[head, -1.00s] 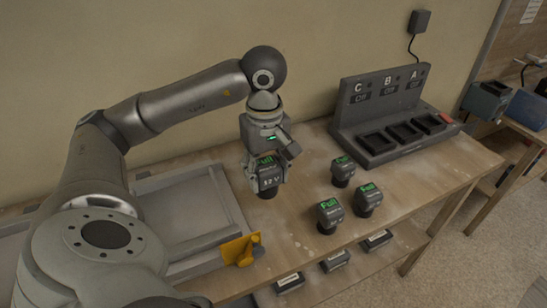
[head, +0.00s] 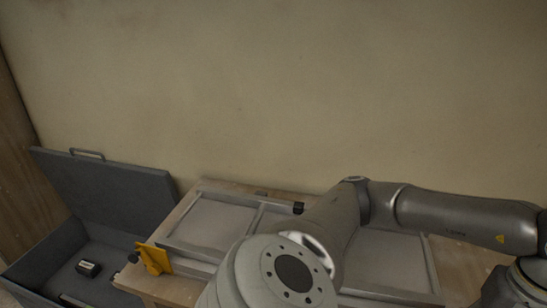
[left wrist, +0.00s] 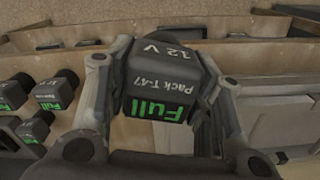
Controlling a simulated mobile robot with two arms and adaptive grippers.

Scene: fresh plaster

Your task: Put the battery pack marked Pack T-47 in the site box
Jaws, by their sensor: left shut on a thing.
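The battery pack (left wrist: 165,85) marked Pack T-47, dark grey with "12 V" and a green "Full", shows large in the left wrist view. My left gripper (left wrist: 160,62) is shut on it, one finger on each side. In the head view my left arm reaches off to the right, and the held pack is out of that picture. The site box (head: 118,238) is a dark grey box at the left of the head view, its lid (head: 110,190) raised against the wall. A small dark block (head: 87,268) lies inside it. My right gripper is not in view.
In the head view, a table with grey framed trays (head: 210,222) and a yellow clamp-like piece (head: 153,258) lies between the box and my arm.

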